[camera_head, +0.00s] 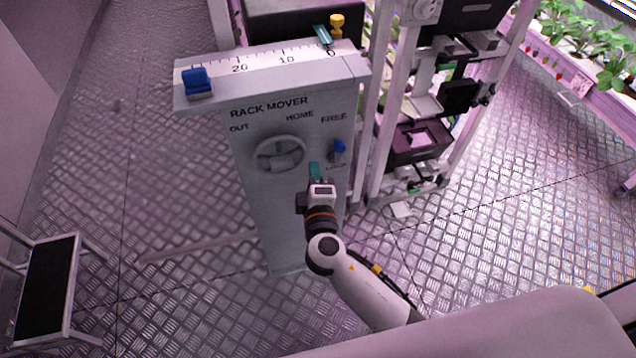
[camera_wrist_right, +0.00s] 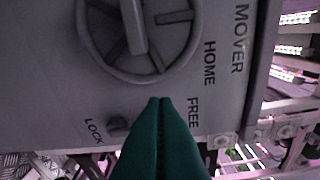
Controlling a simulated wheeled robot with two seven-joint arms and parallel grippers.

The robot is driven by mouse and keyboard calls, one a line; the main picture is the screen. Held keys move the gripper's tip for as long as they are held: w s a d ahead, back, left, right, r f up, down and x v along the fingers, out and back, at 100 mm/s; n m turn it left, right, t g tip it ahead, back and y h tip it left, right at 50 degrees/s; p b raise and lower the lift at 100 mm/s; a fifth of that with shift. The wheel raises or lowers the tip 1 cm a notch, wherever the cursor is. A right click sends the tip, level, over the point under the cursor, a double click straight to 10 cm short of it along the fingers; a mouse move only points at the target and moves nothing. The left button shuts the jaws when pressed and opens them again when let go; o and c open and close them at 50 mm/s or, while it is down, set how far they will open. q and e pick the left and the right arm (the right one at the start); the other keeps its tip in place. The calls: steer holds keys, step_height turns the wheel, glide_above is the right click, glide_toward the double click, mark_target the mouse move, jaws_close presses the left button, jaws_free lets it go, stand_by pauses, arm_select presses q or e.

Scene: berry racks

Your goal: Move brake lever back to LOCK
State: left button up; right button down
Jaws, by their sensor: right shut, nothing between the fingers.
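The brake lever (camera_head: 339,147) is a small blue handle on the right of the grey rack mover panel (camera_head: 254,130). It sits between the FREE label above and the LOCK label below, with its blue end toward FREE. My right gripper (camera_head: 315,168) is just left of and below the lever in the head view, with its teal fingers together and empty. In the right wrist view the shut fingers (camera_wrist_right: 160,102) point at the panel near FREE; a dark knob (camera_wrist_right: 118,125) shows by LOCK. The blue handle is not visible there, perhaps behind the fingers. My left gripper is not in view.
A round handwheel (camera_head: 280,153) is left of the lever. A ruler on top carries a blue slider (camera_head: 197,82) and a teal pointer (camera_head: 322,35) near a yellow knob (camera_head: 337,22). Racks stand close on the right. A step stool (camera_head: 48,290) is at lower left.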

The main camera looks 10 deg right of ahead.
mark_target(340, 147)
steer(key=shift+w+d+f+p, duration=0.2)
steer(key=shift+w+d+p, duration=0.05)
steer(key=shift+w+d, duration=0.8)
steer(key=shift+w+d+f+p, duration=0.25)
steer(key=shift+w+d, duration=0.65)
steer(key=shift+d, duration=0.25)
steer(key=shift+d+r+m, duration=0.25)
steer(key=shift+d+m, duration=0.2)
steer(key=shift+m, duration=0.15)
steer(key=shift+d+r+m+g+b, duration=0.15)
steer(key=shift+d+m+g+b, duration=0.15)
steer(key=shift+d+m, duration=0.7)
steer(key=d+f+m+y+p, duration=0.2)
steer(key=d+f+m+p, duration=0.1)
steer(key=d+m, duration=0.4)
steer(key=shift+w+d+f+m+g+y+p, duration=0.2)
steer(key=shift+d+f+m+g+y+p, duration=0.25)
steer(key=shift+m, duration=1.05)
steer(key=shift+f, duration=0.15)
